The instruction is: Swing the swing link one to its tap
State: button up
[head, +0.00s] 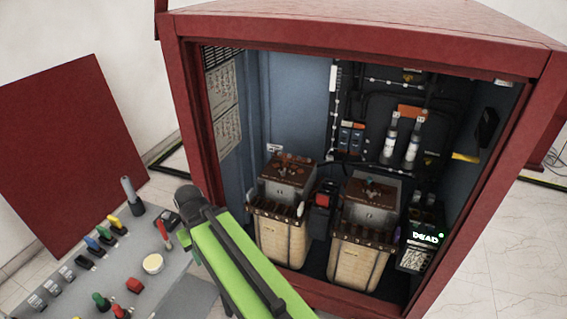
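Two bushing transformers stand inside a red cabinet in the head view, the left one (282,236) and the right one (357,262). Each has a cream ribbed body, a grey top block and a row of small numbered marks along its upper front edge. I cannot tell which small part is swing link one, nor make out its tap. My green arm rises from the bottom centre, and its dark end with my gripper (187,197) is left of the left transformer, apart from it in the picture. The fingers are too small and dark to tell open from shut.
A grey bench (130,265) at lower left carries coloured-handled tools, a red block and a round cream piece. The red cabinet frame (187,130) edges the opening. A lit "DEAD" display (425,238) stands right of the transformers. A red panel (70,155) is at far left.

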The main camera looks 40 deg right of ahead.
aim_at(285, 159)
jog(key=z, duration=0.1)
jog(key=i, duration=0.95)
jog(key=u, duration=0.05)
